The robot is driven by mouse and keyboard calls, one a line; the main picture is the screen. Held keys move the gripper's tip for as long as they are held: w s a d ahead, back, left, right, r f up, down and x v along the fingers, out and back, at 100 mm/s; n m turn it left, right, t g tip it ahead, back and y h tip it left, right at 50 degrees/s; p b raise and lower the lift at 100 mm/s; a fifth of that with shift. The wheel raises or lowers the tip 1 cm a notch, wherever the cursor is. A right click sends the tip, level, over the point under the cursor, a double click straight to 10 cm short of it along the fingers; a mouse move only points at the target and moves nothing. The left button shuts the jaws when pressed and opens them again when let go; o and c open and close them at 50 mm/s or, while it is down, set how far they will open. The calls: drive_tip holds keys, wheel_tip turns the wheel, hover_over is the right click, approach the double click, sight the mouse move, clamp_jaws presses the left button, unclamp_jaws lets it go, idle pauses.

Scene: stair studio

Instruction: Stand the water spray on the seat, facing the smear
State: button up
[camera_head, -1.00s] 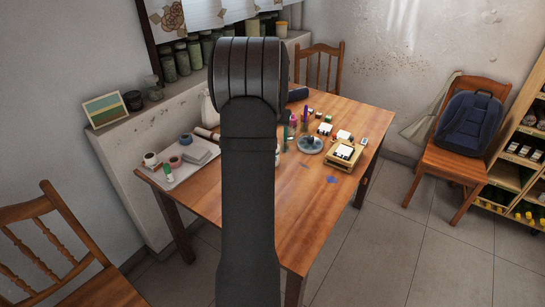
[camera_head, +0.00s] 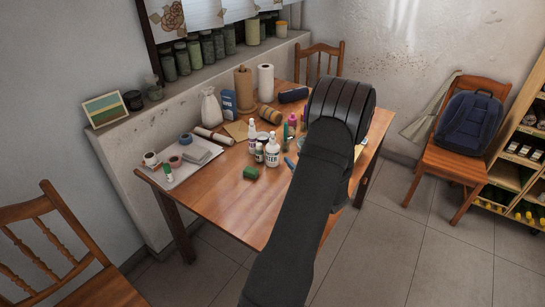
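A white bottle (camera_head: 272,153) with a dark label that seems to read "WATER" stands upright near the middle of the wooden table (camera_head: 215,190); I cannot make out a spray head. A taller slim white bottle (camera_head: 252,132) and a small white bottle (camera_head: 259,154) stand close beside it. The chair at left has a wooden seat (camera_head: 92,289), which is bare where it shows. A blue smear on the table's right side is hidden behind my arm now. My gripper is out of sight; only my dark arm links show, crossing the table's right half.
A green sponge (camera_head: 250,173) lies in front of the bottles. A tray (camera_head: 187,176) with tape rolls and a cup is at the table's left. A backpack (camera_head: 470,125) fills the right chair.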

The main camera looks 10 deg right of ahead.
approach(274, 135)
drive_tip(key=x, duration=0.5)
drive_tip(key=shift+a+f, duration=0.3)
drive_tip(key=shift+a, duration=0.05)
drive_tip(key=shift+d+r+x, duration=0.1)
drive_tip(key=shift+d+x, duration=0.05)
drive_tip(key=shift+x, duration=1.3)
drive_tip(key=shift+d+r+x, duration=0.1)
drive_tip(key=shift+x, duration=1.35)
drive_tip(key=shift+c, duration=0.5)
clamp_jaws()
